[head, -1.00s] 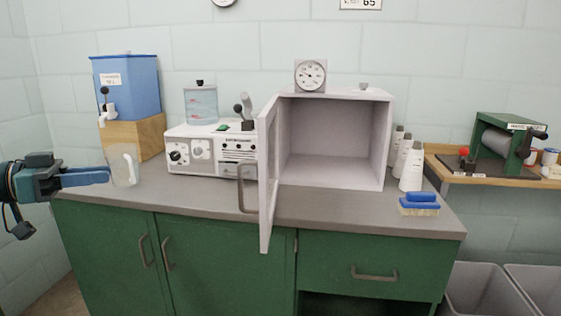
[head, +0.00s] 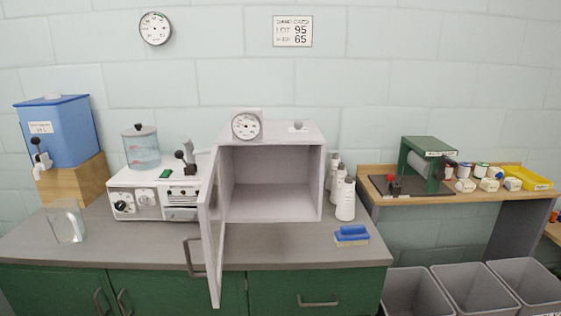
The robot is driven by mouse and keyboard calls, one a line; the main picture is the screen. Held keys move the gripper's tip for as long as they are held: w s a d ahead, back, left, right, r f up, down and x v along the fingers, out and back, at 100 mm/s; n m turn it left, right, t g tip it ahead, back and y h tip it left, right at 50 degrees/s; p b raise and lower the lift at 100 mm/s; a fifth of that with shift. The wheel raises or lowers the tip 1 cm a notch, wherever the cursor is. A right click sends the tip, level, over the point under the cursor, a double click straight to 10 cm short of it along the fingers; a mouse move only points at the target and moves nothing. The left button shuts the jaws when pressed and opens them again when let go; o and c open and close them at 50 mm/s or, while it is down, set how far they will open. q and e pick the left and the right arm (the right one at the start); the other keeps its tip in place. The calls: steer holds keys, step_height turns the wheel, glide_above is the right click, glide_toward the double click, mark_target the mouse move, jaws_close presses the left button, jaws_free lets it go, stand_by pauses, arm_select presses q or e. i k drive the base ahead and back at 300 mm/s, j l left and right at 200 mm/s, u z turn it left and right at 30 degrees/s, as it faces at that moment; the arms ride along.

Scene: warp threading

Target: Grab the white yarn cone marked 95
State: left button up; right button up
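Several white items (head: 465,186) that may be yarn cones or spools lie on the wooden shelf at the right, in front of small dark and light jars. Any numbers on them are too small to read. White bottle-like or cone-shaped pieces (head: 345,200) stand in a row just right of the open cabinet; no marking on them is legible. A wall sign (head: 292,31) reads 95 on one line and 65 below it. Neither of my grippers is in the head view.
The grey counter (head: 290,256) carries an open-doored white cabinet (head: 272,135), a blue brush (head: 351,234), a clear pitcher (head: 66,222) and a control box (head: 135,197). A green roller device (head: 424,160) and yellow tray (head: 527,178) sit on the shelf. Grey bins (head: 465,290) stand below.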

mark_target(334, 161)
steer(key=j+z, duration=0.15)
steer(key=j, duration=0.45)
steer(key=k+j+z, duration=0.15)
steer(key=j, duration=0.5)
steer(key=j+z, duration=0.15)
steer(key=j, duration=0.45)
steer(key=l, duration=0.75)
steer(key=i+l, duration=0.1)
steer(key=l, duration=0.7)
steer(key=i+l+u, duration=0.1)
steer(key=u, duration=0.35)
steer(key=l+u, duration=0.3)
steer(key=u, duration=0.15)
steer(key=i+l+u, duration=0.2)
steer(key=l, duration=0.35)
steer(key=l+u, duration=0.2)
steer(key=l, duration=0.35)
